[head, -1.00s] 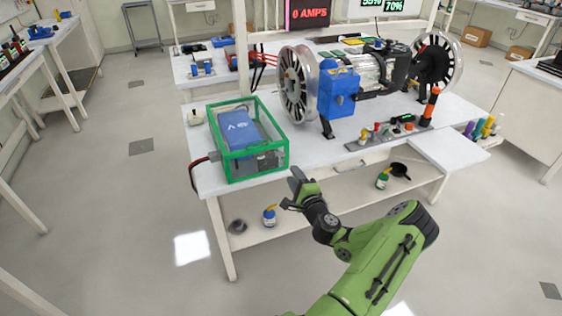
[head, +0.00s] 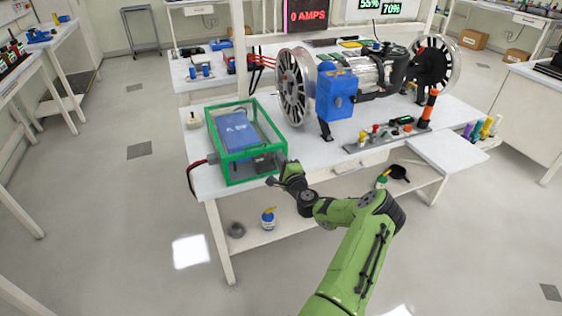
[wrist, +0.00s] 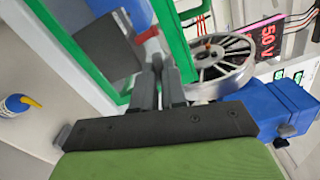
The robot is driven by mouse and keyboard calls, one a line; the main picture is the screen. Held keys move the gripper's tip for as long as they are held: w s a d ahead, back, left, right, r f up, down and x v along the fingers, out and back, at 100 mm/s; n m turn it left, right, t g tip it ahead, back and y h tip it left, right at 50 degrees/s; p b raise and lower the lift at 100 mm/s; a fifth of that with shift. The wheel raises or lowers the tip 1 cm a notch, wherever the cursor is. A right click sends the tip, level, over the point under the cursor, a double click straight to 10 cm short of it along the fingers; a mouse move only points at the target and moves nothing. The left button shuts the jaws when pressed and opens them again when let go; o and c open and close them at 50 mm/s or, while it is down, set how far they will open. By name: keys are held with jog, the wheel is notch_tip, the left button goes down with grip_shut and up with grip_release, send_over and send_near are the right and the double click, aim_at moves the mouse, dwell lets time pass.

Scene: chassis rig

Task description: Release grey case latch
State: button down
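The case (head: 254,181) has a green frame and clear walls, with a blue block (head: 237,131) inside. It sits on the left end of the white bench. In the wrist view its green frame (wrist: 68,38) runs diagonally, and a dark grey part (wrist: 105,48) shows behind it. My gripper (head: 276,181) is at the case's lower right corner in the head view. In the wrist view its fingers (wrist: 161,84) lie side by side, shut, pointing at the case. I cannot tell whether they touch it. I cannot make out the grey latch clearly; the fingers may hide it.
A wheel (head: 293,88) and a blue housing (head: 336,92) stand on the bench right of the case. A black and red cable (head: 191,176) leaves the case's left side. A blue bottle (head: 268,219) stands on the lower shelf. The floor left of the bench is clear.

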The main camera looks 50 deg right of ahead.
jog(key=n+b, duration=0.2)
jog(key=shift+f+n, duration=0.15)
jog(key=shift+n, duration=0.25)
jog(key=c, duration=1.2)
grip_release()
jog(key=v, duration=1.5)
jog(key=shift+s+a, duration=0.2)
jog(key=shift+s, duration=0.15)
